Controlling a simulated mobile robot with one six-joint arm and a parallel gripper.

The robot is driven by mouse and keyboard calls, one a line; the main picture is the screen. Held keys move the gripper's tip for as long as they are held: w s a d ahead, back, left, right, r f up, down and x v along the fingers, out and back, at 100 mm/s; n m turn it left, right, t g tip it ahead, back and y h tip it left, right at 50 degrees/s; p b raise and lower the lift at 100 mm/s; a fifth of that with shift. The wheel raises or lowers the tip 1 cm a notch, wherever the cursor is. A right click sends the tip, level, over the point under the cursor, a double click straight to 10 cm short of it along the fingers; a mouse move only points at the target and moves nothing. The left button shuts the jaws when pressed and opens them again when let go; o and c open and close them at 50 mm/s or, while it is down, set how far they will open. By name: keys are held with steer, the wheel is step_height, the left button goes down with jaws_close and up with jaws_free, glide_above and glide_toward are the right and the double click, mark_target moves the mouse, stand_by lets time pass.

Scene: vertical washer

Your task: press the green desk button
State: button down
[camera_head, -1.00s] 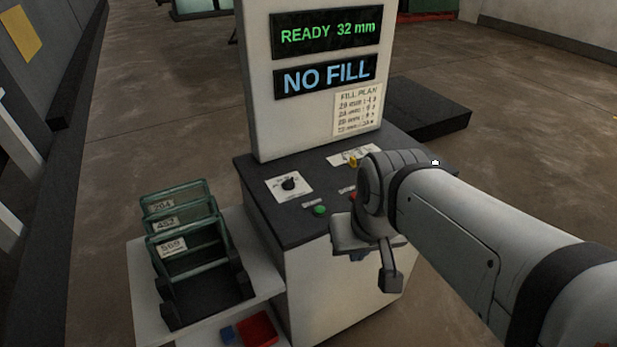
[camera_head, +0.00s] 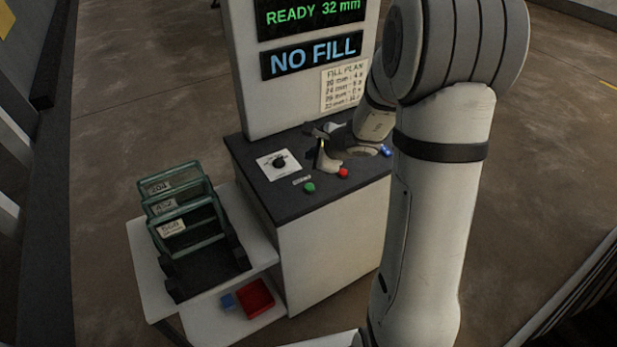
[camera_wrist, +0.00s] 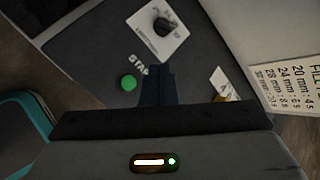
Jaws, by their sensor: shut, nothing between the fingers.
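The green button (camera_head: 309,187) sits near the front edge of the dark desk top (camera_head: 300,205), left of a red button (camera_head: 343,173). It also shows in the wrist view (camera_wrist: 128,83), unobstructed, just left of my fingers. My gripper (camera_head: 321,150) is over the desk, behind the green button and slightly to its right in the head view. In the wrist view my fingers (camera_wrist: 158,72) are together and empty, beside the button and apart from it in the picture. Their exact height above the desk is hard to tell.
A dial on a white plate (camera_head: 280,162) lies left of my gripper. A display panel (camera_head: 312,57) with a fill-plan sheet (camera_head: 343,87) stands behind. A rack of green frames (camera_head: 181,229) and a red tray (camera_head: 256,297) stand left.

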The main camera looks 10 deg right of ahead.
steer(key=shift+f, duration=0.15)
steer(key=b, duration=0.6)
glide_above(313, 188)
step_height(313, 188, down, 8)
steer(key=shift+r, duration=0.15)
steer(key=shift+f+b, duration=0.5)
steer(key=shift+b, duration=0.1)
steer(key=shift+f, duration=0.15)
stand_by(1.3)
steer(key=shift+f+b, duration=0.3)
steer(key=shift+b, duration=0.4)
steer(key=shift+f+b, duration=0.5)
steer(key=shift+b, duration=0.2)
stand_by(0.5)
steer(key=shift+r, duration=0.1)
steer(key=shift+r+p, duration=0.65)
steer(key=shift+r, duration=0.2)
